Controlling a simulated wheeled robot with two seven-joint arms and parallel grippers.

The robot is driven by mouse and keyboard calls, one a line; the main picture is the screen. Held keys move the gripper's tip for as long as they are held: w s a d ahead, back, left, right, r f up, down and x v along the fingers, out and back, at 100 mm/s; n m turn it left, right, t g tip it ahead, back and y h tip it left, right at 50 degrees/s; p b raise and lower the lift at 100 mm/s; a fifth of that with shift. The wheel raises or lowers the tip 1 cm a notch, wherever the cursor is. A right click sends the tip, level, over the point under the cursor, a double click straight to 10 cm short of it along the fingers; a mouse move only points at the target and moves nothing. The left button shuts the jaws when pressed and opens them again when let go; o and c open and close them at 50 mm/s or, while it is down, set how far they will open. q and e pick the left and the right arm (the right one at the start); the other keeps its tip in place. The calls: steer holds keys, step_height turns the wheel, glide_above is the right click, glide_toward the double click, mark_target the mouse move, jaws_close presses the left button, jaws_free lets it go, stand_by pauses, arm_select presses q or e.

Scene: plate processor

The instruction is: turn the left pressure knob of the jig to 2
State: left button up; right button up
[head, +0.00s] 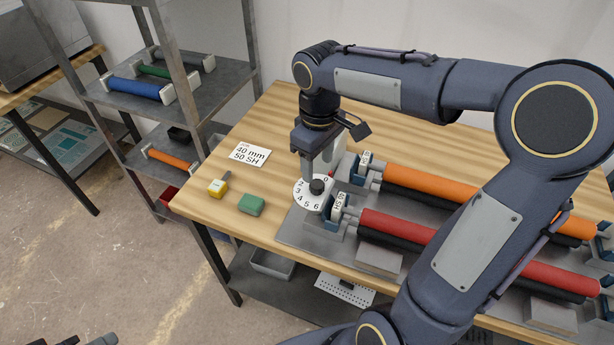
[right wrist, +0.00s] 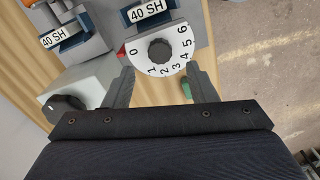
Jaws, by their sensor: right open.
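A white numbered dial (right wrist: 165,66) with a dark round knob (right wrist: 160,52) sits at the end of the jig (head: 290,232). In the right wrist view, its 0 is beside a red mark (right wrist: 121,52). The dial also shows in the head view (head: 309,203), its knob (head: 317,186) just below my right gripper (head: 314,174). My right gripper is open; in the right wrist view its fingers (right wrist: 160,76) are spread on either side of the dial's lower part. A second dark knob (right wrist: 66,103) is at lower left there. Dark parts at the head view's bottom left edge may be my left gripper.
Orange (head: 440,187) and red (head: 425,232) rollers lie in the jig. A yellow block (head: 217,188), a green block (head: 251,205) and a card reading 40 mm, 50 SH (head: 249,152) lie on the wooden table (head: 190,203). A grey shelf (head: 110,97) stands behind at left.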

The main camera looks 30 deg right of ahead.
mark_target(317, 184)
step_height(317, 184, down, 6)
steer(key=shift+f, duration=0.2)
steer(key=c, duration=1)
